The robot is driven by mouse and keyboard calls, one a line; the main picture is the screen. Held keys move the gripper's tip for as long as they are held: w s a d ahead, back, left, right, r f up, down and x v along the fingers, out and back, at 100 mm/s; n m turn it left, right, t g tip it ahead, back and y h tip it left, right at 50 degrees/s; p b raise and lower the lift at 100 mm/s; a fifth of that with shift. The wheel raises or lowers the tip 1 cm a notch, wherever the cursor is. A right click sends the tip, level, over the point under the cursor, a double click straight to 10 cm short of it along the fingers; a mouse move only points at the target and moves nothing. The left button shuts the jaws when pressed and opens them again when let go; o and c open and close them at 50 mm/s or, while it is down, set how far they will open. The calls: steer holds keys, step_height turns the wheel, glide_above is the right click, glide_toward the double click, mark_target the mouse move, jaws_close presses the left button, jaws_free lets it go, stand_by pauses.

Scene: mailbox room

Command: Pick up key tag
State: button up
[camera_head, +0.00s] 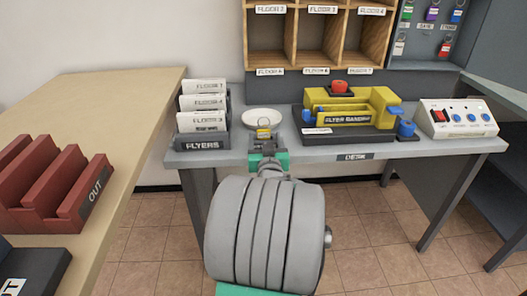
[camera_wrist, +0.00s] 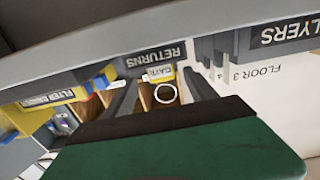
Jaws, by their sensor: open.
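A small yellow key tag (camera_head: 264,124) lies at the front of a round white dish (camera_head: 262,117) on the grey desk. In the wrist view the yellow tag (camera_wrist: 160,73) shows dark lettering and a pale ring (camera_wrist: 165,93). My gripper (camera_head: 266,142) is at the front edge of the desk, just in front of the tag. In the wrist view my gripper (camera_wrist: 161,92) is open, with one dark finger on each side of the tag and ring. I cannot tell whether the fingers touch the tag.
A flyers rack (camera_head: 203,120) stands left of the dish, and a yellow flyer banding machine (camera_head: 350,108) stands right. A white button box (camera_head: 457,118) is farther right. Other key tags hang in the cabinet (camera_head: 420,42). A wooden counter (camera_head: 110,110) is at left.

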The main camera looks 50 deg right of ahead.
mark_target(263, 131)
steer(key=x, duration=0.6)
steer(key=shift+w+d+f+b, duration=0.15)
steer(key=shift+w+d+b, duration=0.05)
steer(key=shift+w+b, duration=0.2)
steer(key=shift+w+d, duration=0.15)
steer(key=shift+d, duration=0.1)
jaws_close()
